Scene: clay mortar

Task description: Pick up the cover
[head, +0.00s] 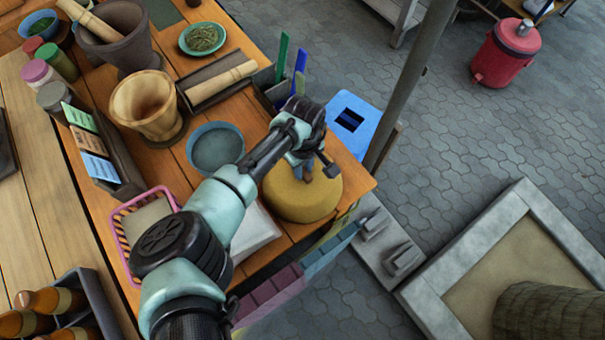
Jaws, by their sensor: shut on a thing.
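The cover (303,203) is a round yellow dome near the right front corner of the wooden table. My arm reaches over the table from the bottom of the head view. My gripper (306,172) points down at the top of the cover and is shut on it, near its middle. The arm and gripper hide part of the cover's top and left side. I cannot tell whether the cover rests on the table or is slightly raised.
A blue bowl (216,148), a wooden mortar (146,104) and a white tray (252,232) stand left of the cover. A pink basket (122,228) is further left. A blue stool (352,120) and a pole (411,85) stand beyond the table's right edge.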

